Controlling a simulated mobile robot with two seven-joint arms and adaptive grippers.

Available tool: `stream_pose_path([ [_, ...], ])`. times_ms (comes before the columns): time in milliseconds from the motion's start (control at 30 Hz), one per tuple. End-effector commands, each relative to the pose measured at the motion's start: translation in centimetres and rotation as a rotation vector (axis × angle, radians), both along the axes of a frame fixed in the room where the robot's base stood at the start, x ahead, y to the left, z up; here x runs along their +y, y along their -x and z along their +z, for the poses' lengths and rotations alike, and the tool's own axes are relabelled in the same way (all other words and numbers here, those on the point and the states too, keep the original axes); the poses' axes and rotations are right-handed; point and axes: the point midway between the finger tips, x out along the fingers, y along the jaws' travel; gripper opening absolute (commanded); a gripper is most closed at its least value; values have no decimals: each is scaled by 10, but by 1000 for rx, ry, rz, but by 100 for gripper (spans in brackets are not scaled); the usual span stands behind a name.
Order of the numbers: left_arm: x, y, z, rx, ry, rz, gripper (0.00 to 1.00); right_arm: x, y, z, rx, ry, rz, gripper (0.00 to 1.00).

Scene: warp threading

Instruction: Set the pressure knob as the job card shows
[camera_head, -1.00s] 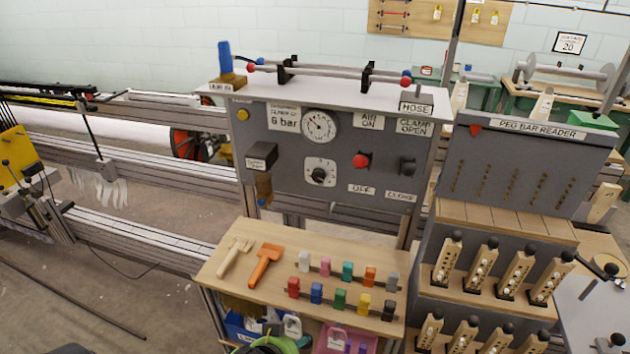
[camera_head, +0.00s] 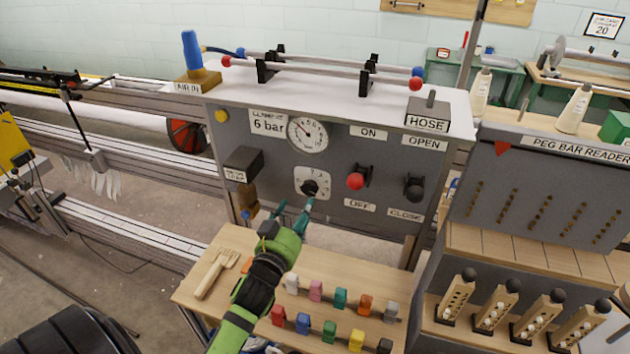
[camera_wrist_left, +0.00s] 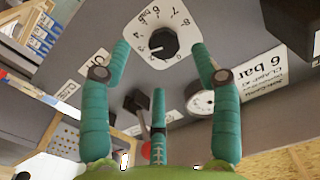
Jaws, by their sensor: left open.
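The black pressure knob (camera_head: 311,188) sits on a white numbered dial plate in the grey panel. It also shows in the wrist view (camera_wrist_left: 163,42), upside down; I cannot read its setting surely. The job card (camera_head: 270,122) at the panel's upper left reads "6 bar". The round gauge (camera_head: 307,134) is above the knob; its reading is too small to tell. My left gripper (camera_head: 292,212), with teal fingers and a green arm, is open just below and in front of the knob. In the wrist view the knob lies between the spread fingertips, apparently untouched. My right gripper is not in view.
Right of the knob are a red-knobbed ON/OFF lever (camera_head: 356,181) and a black OPEN/CLOSE lever (camera_head: 414,187). A dark box (camera_head: 243,163) juts out at left. Below, the wooden shelf (camera_head: 205,265) holds a wooden comb and several coloured pegs.

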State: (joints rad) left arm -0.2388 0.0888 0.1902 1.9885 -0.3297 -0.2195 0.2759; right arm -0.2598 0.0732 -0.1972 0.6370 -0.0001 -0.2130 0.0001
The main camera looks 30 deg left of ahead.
Motion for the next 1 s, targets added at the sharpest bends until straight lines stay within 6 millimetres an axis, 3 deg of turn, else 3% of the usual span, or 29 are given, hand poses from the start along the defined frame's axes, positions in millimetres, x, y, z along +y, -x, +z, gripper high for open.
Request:
stream_pose_path([
  [67,2,-6,2,-3,-2,-1,63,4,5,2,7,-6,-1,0],
  [300,10,-42,3,-2,0,0,63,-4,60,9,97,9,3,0],
  [400,13,-54,2,-2,0,-1,63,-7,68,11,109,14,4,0],
  [533,15,-64,1,-1,-1,-1,63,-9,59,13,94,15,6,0],
  [700,16,-67,0,0,-1,-1,63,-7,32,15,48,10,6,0],
  [867,16,-67,0,-1,-1,-1,63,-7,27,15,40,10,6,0],
  [1000,16,-67,0,0,-1,-1,7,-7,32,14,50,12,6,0],
])
